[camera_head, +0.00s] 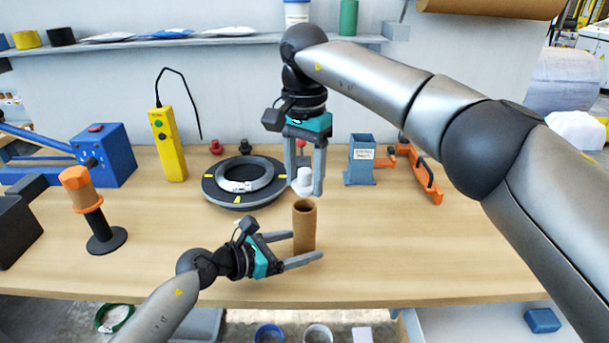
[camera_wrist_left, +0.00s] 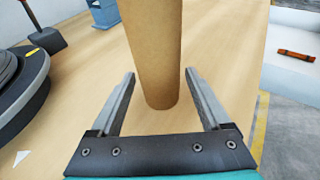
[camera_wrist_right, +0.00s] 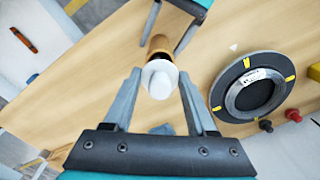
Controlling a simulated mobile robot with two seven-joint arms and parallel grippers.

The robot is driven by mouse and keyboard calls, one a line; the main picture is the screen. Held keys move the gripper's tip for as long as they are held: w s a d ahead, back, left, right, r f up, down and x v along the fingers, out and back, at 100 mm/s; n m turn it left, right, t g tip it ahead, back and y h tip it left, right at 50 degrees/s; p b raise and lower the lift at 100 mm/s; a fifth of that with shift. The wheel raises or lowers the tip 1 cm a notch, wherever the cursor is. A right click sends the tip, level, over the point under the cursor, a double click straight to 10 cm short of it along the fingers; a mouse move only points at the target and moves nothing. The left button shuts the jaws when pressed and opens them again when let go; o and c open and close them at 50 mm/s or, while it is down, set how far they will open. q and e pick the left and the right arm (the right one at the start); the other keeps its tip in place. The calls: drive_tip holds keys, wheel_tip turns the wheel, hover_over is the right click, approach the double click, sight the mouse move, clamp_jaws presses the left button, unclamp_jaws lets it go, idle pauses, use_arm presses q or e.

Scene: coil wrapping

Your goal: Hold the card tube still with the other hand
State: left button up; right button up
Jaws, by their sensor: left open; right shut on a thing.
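The card tube (camera_head: 305,228) stands upright on the wooden bench near its front edge; it also shows in the left wrist view (camera_wrist_left: 153,50). My left gripper (camera_head: 304,247) is open, with one finger on each side of the tube and a gap visible on both sides in the left wrist view. My right gripper (camera_head: 305,186) points down behind and above the tube, shut on a white flanged piece (camera_head: 303,180). In the right wrist view this white piece (camera_wrist_right: 160,78) partly covers the tube (camera_wrist_right: 159,46).
A black ring with a grey coil (camera_head: 243,180) lies left of the right gripper. A yellow control box (camera_head: 167,144), an orange-topped stand (camera_head: 105,235), a blue holder (camera_head: 361,160) and an orange-handled tool (camera_head: 427,178) stand or lie around. The bench right of the tube is clear.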

use_arm(q)
drive_tip(key=c, duration=0.9)
drive_tip(key=shift+o, duration=0.2)
idle(0.6)
